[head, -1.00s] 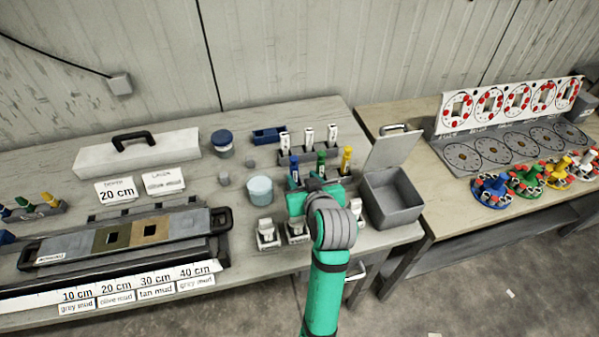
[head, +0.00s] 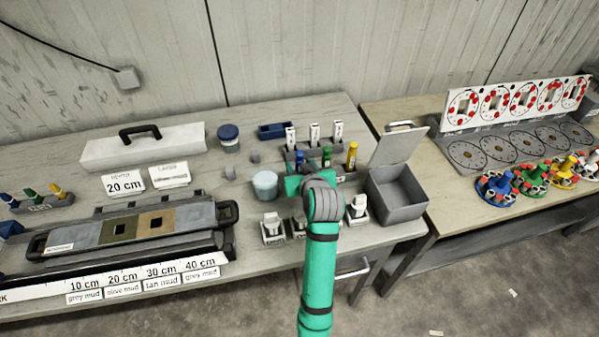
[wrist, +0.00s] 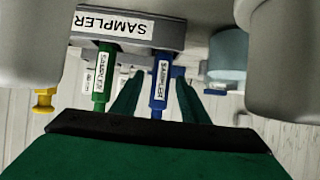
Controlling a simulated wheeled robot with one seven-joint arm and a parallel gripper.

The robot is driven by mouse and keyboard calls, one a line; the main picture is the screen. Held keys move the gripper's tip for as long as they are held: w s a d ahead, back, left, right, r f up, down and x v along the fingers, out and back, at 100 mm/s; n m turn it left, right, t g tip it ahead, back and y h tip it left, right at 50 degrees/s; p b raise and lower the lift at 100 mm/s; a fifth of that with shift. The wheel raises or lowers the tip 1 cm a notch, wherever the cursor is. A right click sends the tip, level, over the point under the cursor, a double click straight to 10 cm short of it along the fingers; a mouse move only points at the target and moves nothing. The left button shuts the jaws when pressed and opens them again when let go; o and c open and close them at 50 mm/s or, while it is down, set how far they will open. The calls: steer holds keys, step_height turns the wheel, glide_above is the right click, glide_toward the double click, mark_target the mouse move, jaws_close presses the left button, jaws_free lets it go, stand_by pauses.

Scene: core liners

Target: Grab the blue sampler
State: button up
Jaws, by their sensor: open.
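The blue sampler (head: 299,158) stands in the grey sampler rack at the middle of the table, left of the green sampler (head: 326,156) and the yellow sampler (head: 351,155). My gripper (head: 298,183) is just in front of the blue sampler, low over the table. In the wrist view, my open gripper (wrist: 158,84) has one dark green finger on each side of the blue sampler (wrist: 161,88), with visible gaps. The green sampler (wrist: 103,75) is outside the fingers on the left. Whether the fingers reach past the blue shaft is hard to tell.
White-labelled holders (head: 272,228) stand in front of the rack, partly behind my arm. A light-blue jar (head: 265,184) is to the left. An open grey box (head: 397,197) is close on the right. Another sampler set (head: 36,200) is at far left.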

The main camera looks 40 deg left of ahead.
jaws_close()
steer(key=shift+r, duration=0.15)
